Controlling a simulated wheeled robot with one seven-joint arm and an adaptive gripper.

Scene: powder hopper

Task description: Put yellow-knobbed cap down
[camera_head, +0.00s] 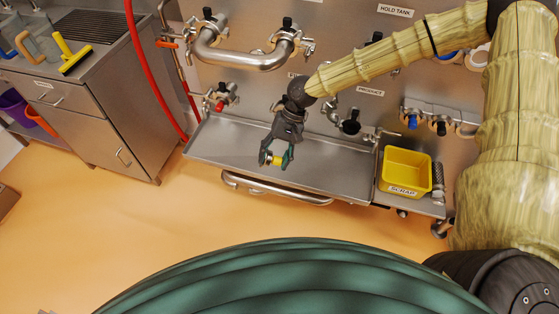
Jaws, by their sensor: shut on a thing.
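My gripper (276,159) hangs from my arm over the front middle of the steel tray (225,145). It is shut on the yellow-knobbed cap (274,160), whose yellow knob shows between the dark fingers. The cap's lower side is small and partly hidden by the fingers. I cannot tell whether the cap touches the tray or is held above it.
A yellow SCRAP bin (405,172) stands right of the tray. Pipes and valves (243,60) line the steel panel behind. A bar handle (275,190) runs along the tray's front. The tray is bare left and right of my gripper. A steel cabinet (90,110) stands at left.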

